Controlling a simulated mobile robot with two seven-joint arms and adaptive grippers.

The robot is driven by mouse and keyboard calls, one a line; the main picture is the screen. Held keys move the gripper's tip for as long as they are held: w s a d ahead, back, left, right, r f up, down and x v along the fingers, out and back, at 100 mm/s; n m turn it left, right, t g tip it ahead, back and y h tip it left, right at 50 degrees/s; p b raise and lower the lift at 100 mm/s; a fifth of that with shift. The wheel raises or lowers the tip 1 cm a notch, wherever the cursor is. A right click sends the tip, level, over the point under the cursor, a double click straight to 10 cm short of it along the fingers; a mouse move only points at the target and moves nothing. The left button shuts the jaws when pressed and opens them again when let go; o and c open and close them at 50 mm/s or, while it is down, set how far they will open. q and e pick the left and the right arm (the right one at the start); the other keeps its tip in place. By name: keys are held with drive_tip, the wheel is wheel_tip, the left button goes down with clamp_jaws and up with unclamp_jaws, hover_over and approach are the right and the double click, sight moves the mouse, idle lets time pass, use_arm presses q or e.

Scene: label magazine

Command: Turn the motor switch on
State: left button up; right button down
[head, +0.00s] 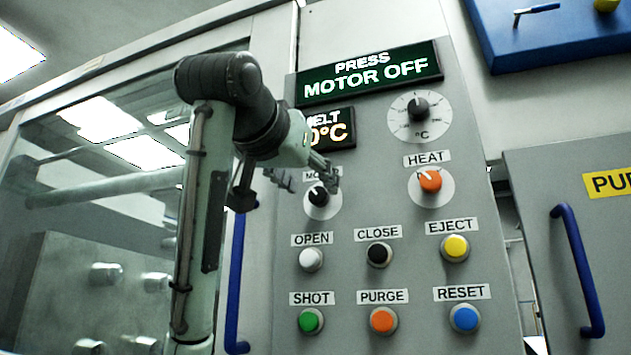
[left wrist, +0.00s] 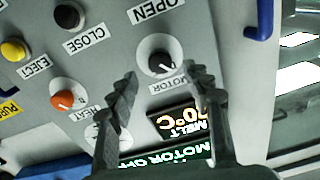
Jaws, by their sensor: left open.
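The motor switch is a black knob (head: 318,196) on a white round dial, under a partly covered label on the grey panel. Its white mark points up and to the left in the head view. My left gripper (head: 310,178) is open and empty in front of the panel, at the top of the knob. In the left wrist view the knob (left wrist: 160,62) shows upside down, just beyond and between the two fingertips (left wrist: 163,76). The fingers look apart from it. The display (head: 367,76) reads "PRESS MOTOR OFF". My right gripper is not in view.
The orange heat knob (head: 430,180) and the temperature dial (head: 419,108) are to the right. Coloured push buttons, such as the white open button (head: 311,259), lie below. A blue handle (head: 236,285) stands left of the panel, another (head: 580,270) at right.

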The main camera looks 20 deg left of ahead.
sight(317, 194)
use_arm(q)
drive_tip(key=shift+w+f, duration=0.15)
drive_tip(key=shift+w, duration=1.8)
clamp_jaws()
